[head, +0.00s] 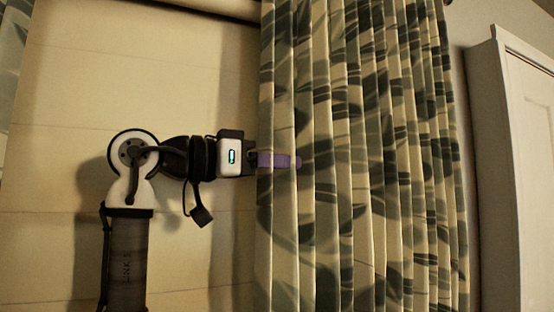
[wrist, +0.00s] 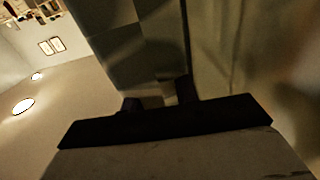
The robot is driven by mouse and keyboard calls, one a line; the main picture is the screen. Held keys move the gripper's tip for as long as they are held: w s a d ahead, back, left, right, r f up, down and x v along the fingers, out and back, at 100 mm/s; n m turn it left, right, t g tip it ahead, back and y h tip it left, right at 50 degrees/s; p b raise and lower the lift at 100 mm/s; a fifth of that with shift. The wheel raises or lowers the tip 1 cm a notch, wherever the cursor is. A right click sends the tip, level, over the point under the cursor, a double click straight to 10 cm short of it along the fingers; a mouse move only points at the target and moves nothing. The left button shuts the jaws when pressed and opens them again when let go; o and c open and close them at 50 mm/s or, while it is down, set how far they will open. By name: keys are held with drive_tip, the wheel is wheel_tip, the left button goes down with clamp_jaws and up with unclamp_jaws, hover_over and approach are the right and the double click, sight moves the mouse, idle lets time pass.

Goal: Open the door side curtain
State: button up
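The door side curtain (head: 360,90), with a grey-green leaf pattern on cream, hangs in folds at the right of the head view, on the side of the white door (head: 528,170). My gripper (head: 280,160) is at its left edge, about mid-height in view. A purple finger lies across the front of the edge fold; the other finger is hidden. In the wrist view, patterned fabric (wrist: 150,40) runs down to between the dark finger bases of my gripper (wrist: 158,98). Whether the fingers are clamped on it is unclear.
A pale blind (head: 80,80) with horizontal seams covers the area left of the curtain, behind my arm. Another curtain (head: 12,50) shows at the far left edge. The wrist view shows a room with ceiling lights (wrist: 23,106) and frames (wrist: 52,45).

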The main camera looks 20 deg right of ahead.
clamp_jaws()
idle(0.4)
